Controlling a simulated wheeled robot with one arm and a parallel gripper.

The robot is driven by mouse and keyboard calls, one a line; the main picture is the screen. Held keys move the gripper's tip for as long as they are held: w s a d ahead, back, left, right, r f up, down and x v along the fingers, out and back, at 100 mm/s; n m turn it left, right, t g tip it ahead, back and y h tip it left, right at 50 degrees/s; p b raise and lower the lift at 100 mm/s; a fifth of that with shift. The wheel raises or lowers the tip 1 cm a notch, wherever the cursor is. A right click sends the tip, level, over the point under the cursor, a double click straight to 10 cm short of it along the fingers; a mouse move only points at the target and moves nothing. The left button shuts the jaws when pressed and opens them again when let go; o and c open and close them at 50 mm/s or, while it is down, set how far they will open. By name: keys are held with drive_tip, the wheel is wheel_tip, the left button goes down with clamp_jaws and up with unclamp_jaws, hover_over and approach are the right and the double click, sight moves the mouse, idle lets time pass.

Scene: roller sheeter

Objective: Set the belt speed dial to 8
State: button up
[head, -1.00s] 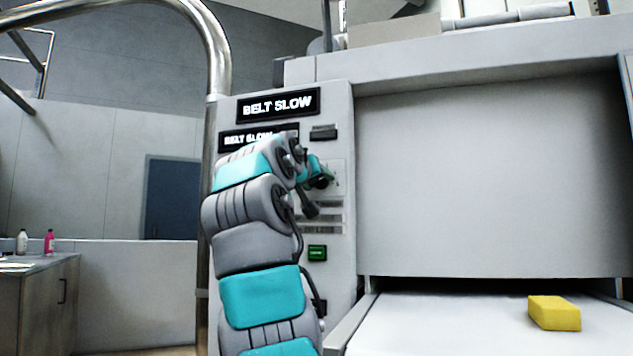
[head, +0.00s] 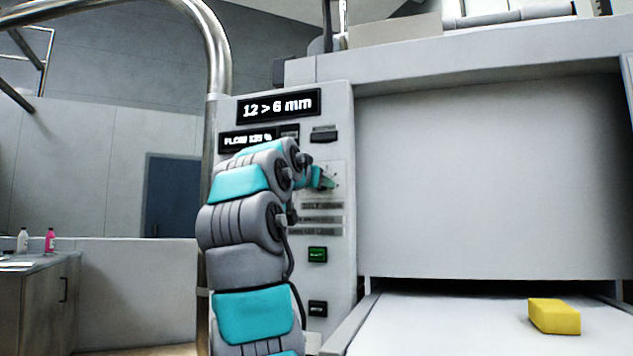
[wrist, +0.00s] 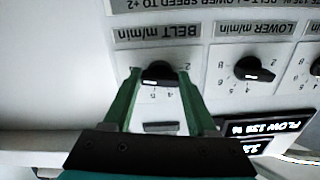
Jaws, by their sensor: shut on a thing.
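The belt speed dial is a black knob (wrist: 158,74) under the label "BELT m/min", which appears upside down in the wrist view. My gripper (wrist: 160,78) has its two green fingers on either side of this knob and is shut on it. Numbers around the knob are partly legible, with 2, 4 and 5 showing; the exact setting cannot be read. In the head view my gripper (head: 328,180) is at the control panel (head: 340,240), and the arm hides much of the dial area.
A second black knob (wrist: 252,70) labelled "LOWER m/min" is beside the belt dial. The upper display (head: 278,106) reads "12 > 6 mm". A green button (head: 317,254) is lower on the panel. A yellow block (head: 554,316) lies on the white belt (head: 450,325).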

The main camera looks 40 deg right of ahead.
idle(0.4)
drive_tip(key=o, duration=1.4)
drive_tip(key=shift+c, duration=0.2)
drive_tip(key=b+v, duration=0.2)
drive_tip(key=v, duration=0.5)
drive_tip(key=shift+s+a, duration=0.2)
drive_tip(key=shift+a, duration=0.15)
drive_tip(key=shift+w, duration=0.1)
